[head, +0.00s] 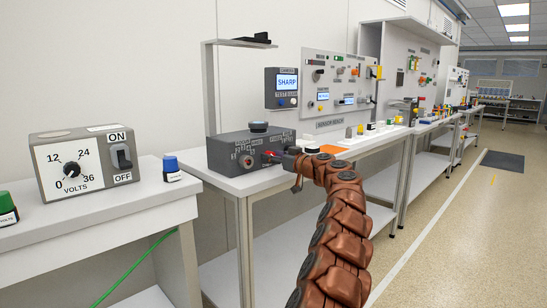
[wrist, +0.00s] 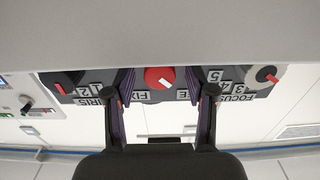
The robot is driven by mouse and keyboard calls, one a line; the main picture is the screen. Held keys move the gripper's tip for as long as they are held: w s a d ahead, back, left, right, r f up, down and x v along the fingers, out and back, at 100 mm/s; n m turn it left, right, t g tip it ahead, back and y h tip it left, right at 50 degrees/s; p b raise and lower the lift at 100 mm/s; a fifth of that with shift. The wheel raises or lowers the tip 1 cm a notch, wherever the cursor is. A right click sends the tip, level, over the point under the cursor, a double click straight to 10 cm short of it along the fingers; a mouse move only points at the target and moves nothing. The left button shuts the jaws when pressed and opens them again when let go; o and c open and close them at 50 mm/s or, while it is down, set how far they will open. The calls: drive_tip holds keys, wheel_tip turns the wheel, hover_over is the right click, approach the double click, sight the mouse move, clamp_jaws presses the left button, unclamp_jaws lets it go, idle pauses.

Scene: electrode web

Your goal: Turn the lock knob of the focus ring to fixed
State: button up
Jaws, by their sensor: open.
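The red lock knob (wrist: 158,77) shows in the wrist view, with a white pointer mark slanting toward the lower right. A FIX label (wrist: 141,95) is at its lower left, and a partly hidden label ending in E (wrist: 184,94) is at its lower right. The focus ring (wrist: 263,76), a pale dial with a red mark, is further right, above the FOCUS label. My gripper (wrist: 160,88) is open, with one finger on each side of the red knob; contact cannot be told. In the head view, my gripper (head: 283,157) is at the front of the dark grey box (head: 227,157).
An iris dial (wrist: 62,88) is left of the knob. The box stands on a white bench with a panel (head: 335,85) and small parts behind. A voltage box (head: 85,160) is on the nearer left table. The floor (head: 450,230) at right is clear.

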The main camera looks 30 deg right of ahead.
drive_tip(key=shift+c, duration=0.3)
clamp_jaws()
drive_tip(key=m+p, duration=0.1)
drive_tip(key=m, duration=0.3)
drive_tip(key=shift+r, duration=0.1)
drive_tip(key=m+p, duration=0.2)
drive_tip(key=m, duration=0.3)
drive_tip(key=shift+d+p, duration=0.15)
drive_tip(key=shift+p, duration=0.25)
drive_tip(key=m+p, duration=0.3)
drive_tip(key=m, duration=0.2)
drive_tip(key=shift+f+m+p, duration=0.2)
drive_tip(key=shift+m+p, duration=1.15)
drive_tip(key=shift+m, duration=0.65)
